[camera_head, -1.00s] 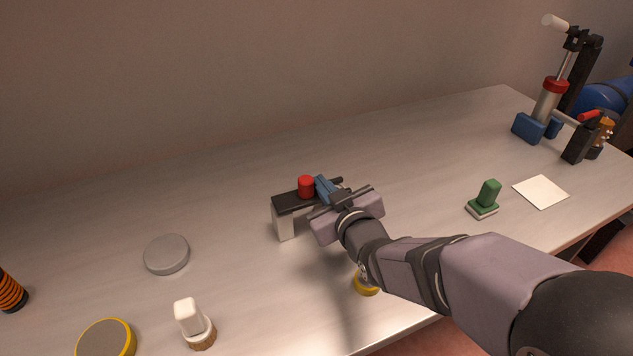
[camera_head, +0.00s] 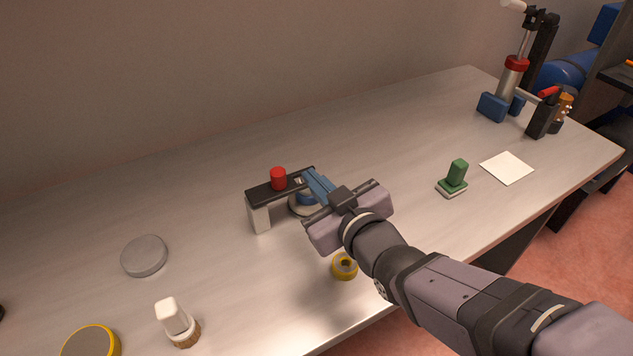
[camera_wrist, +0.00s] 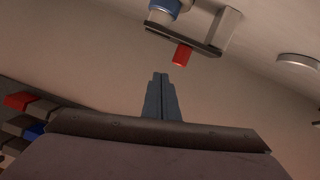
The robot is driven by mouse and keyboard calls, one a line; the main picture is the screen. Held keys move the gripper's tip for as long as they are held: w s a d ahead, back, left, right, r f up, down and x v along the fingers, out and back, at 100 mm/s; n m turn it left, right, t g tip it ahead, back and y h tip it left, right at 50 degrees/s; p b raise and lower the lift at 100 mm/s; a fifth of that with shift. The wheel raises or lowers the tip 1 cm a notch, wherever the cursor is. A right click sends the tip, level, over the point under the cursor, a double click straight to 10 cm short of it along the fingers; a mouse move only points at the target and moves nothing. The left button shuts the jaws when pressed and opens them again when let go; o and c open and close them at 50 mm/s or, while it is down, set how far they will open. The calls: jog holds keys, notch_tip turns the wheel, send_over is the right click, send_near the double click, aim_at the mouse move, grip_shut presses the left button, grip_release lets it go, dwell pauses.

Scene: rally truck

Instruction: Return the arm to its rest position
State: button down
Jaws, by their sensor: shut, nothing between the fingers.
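My gripper (camera_head: 308,175) has its blue fingers closed together with nothing between them. It hangs above the bench, at the right end of a black-topped stand (camera_head: 258,217) with a red cap (camera_head: 279,179). A small gap shows between the fingers and the cap; whether the tips touch the stand top cannot be told. A blue and white round part (camera_head: 303,204) sits under the stand, partly hidden by my gripper. In the wrist view the shut fingers (camera_wrist: 160,78) point toward the red cap (camera_wrist: 182,54) and are apart from it.
A yellow ring (camera_head: 344,266) lies below my arm. A grey disc (camera_head: 145,256), a white-handled tool (camera_head: 173,318) and a yellow-rimmed disc (camera_head: 91,343) stand left. A green stamp (camera_head: 455,175), white card (camera_head: 507,168) and a press (camera_head: 514,75) stand right. The back middle is clear.

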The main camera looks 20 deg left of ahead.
jog(key=shift+s+d+r, duration=0.1)
jog(key=shift+s+d, duration=0.1)
jog(key=shift+d, duration=0.05)
jog(key=d+f+m+g+h+p, duration=0.1)
jog(key=d+f+m+h+p, duration=0.1)
jog(key=d, duration=0.3)
jog(key=d+f+m+g+h+p, duration=0.1)
jog(key=d+f+m+h+p, duration=0.1)
jog(key=d, duration=0.4)
jog(key=d+f+m+g+h+p, duration=0.1)
jog(key=d+f+h+p, duration=0.1)
jog(key=d+f+h, duration=0.2)
jog(key=shift+w+d+f+m+g+p, duration=0.1)
jog(key=shift+w+d+m+g+p, duration=0.1)
jog(key=shift+d, duration=0.4)
jog(key=shift+w+d+f+m+g+p, duration=0.1)
jog(key=shift+d+m+g, duration=0.1)
jog(key=shift+d, duration=0.35)
jog(key=s+d+f+m+g+h+p, duration=0.2)
jog(key=s+d+m+g+p, duration=0.2)
jog(key=s+d+g, duration=0.3)
jog(key=s+d+m, duration=0.1)
jog(key=s+d, duration=0.3)
jog(key=s, duration=0.3)
jog(key=shift+f+g+p, duration=0.15)
jog(key=shift+g+p, duration=0.15)
jog(key=shift+p, duration=0.05)
jog(key=shift+w, duration=0.1)
